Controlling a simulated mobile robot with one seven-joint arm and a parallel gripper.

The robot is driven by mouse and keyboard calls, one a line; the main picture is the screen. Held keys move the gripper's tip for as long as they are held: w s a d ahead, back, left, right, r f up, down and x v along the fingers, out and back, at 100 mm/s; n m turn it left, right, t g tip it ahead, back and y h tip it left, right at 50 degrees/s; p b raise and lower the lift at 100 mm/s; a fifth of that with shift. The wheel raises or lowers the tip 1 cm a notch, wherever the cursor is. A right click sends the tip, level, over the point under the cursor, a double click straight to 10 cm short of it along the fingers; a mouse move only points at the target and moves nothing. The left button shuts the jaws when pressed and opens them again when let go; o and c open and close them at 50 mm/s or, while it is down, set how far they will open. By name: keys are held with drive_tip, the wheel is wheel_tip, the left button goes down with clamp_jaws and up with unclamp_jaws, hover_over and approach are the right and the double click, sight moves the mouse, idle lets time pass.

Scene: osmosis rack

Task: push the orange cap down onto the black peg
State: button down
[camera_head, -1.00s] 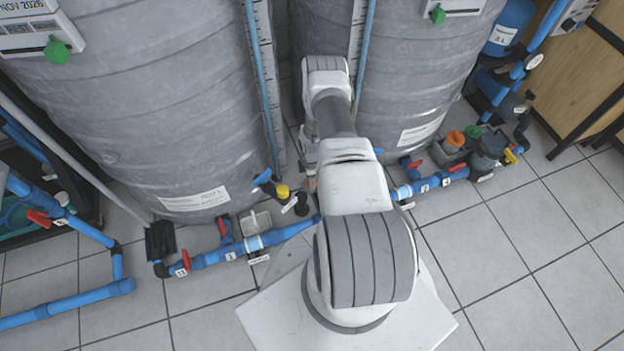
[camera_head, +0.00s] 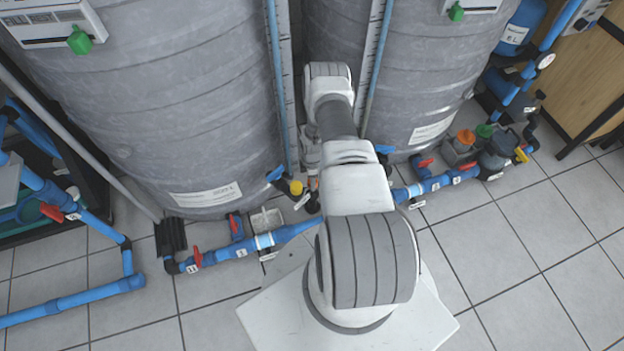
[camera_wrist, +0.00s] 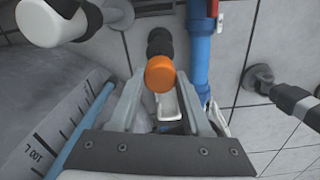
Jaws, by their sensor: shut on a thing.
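The orange cap (camera_wrist: 160,74) is between the fingertips of my gripper (camera_wrist: 161,82) in the wrist view, and the gripper is shut on it. A black upright piece (camera_wrist: 160,41), which looks like the peg, shows just beyond the cap and nearly in line with it. I cannot tell whether cap and peg touch. In the head view my arm hides most of the gripper. A black piece (camera_head: 312,205) shows low beside the arm, between the two tanks.
Two large grey tanks (camera_head: 170,110) (camera_head: 420,90) stand close on both sides. Blue pipes (camera_head: 240,250) with red valve handles run along the floor, also in the wrist view (camera_wrist: 200,50). A blue valve with a yellow end (camera_head: 296,187) is near the gripper. Tiled floor is clear at the right.

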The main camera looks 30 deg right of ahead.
drive_tip(key=shift+f, duration=0.15)
drive_tip(key=shift+f+b, duration=1.95)
drive_tip(key=shift+f, duration=0.8)
drive_tip(key=shift+f, duration=0.35)
drive_tip(key=shift+c, duration=1.4)
unclamp_jaws()
wheel_tip(320, 180, up, 17)
drive_tip(key=p, duration=0.7)
drive_tip(key=shift+r, duration=0.15)
